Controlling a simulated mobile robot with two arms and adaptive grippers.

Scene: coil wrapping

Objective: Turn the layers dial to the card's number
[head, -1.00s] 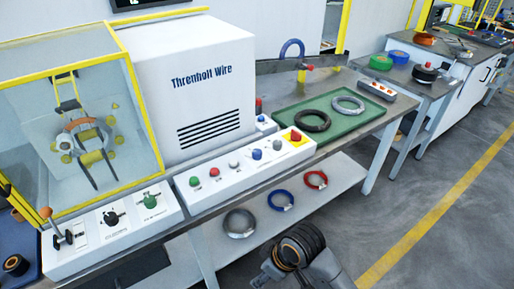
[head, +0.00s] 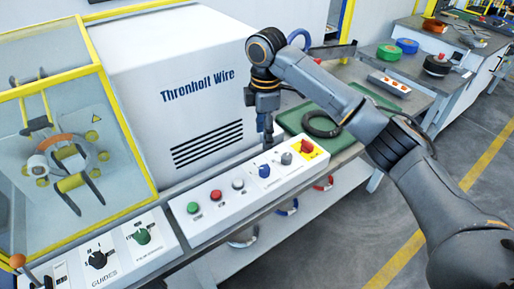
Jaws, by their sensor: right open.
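The white control panel (head: 228,208) carries a blue dial (head: 264,171) and a grey dial (head: 286,158); their small labels are too small to read, so I cannot tell which is the layers dial. A black dial (head: 98,259) marked GUIDES and a green dial (head: 142,237) sit on another panel at the lower left. My right gripper (head: 268,140) points down just behind the blue dial, apart from it as far as I can see, with its fingers open and narrow in view. I see no number card. My left gripper is not in view.
A red stop button (head: 307,146) on yellow sits beside the grey dial. Green, red and white buttons line the panel's left part. Behind stands the white machine housing (head: 165,85). A green tray (head: 295,120) holds a dark coil (head: 322,124), partly behind my arm.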

